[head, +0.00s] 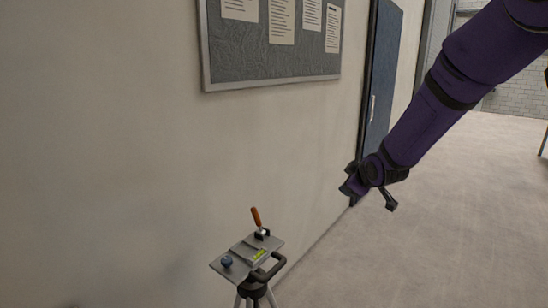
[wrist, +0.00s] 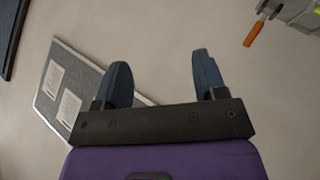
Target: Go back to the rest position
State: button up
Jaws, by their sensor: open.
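My purple arm reaches in from the upper right in the head view. My gripper (head: 368,198) hangs in the air in front of the wall, up and to the right of the sandbed stand. In the wrist view my gripper (wrist: 165,82) shows two dark blue-grey fingers spread apart with nothing between them. The tilting sandbed (head: 235,268) is a small grey plate on a tripod, with an orange-handled lever (head: 256,218), a blue knob (head: 227,262) and a yellow-green level (head: 259,254). The orange lever also shows at the wrist view's upper right (wrist: 254,33), apart from my fingers.
A grey notice board (head: 270,66) with several papers hangs on the pale wall (head: 110,150). A blue door (head: 381,80) stands behind my arm. The grey floor (head: 440,240) to the right is clear. A black handle (head: 269,270) sticks out at the stand's front.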

jog(key=s+d+r+m+g+h, duration=0.1)
jog(key=s+d+r+m, duration=0.25)
jog(key=s+r, duration=0.5)
jog(key=s+d+r+m+g, duration=0.1)
jog(key=s+m, duration=0.1)
jog(key=s, duration=0.8)
jog(key=s+d+r+m+g, duration=0.2)
jog(key=s+m, duration=0.1)
jog(key=s, duration=0.8)
jog(key=s+d+r+m+g, duration=0.1)
jog(key=s+r+m, duration=0.1)
jog(key=s, duration=0.9)
jog(key=shift+d+r+g+h, duration=0.15)
jog(key=shift+d+g+h, duration=0.15)
jog(key=shift+h, duration=0.1)
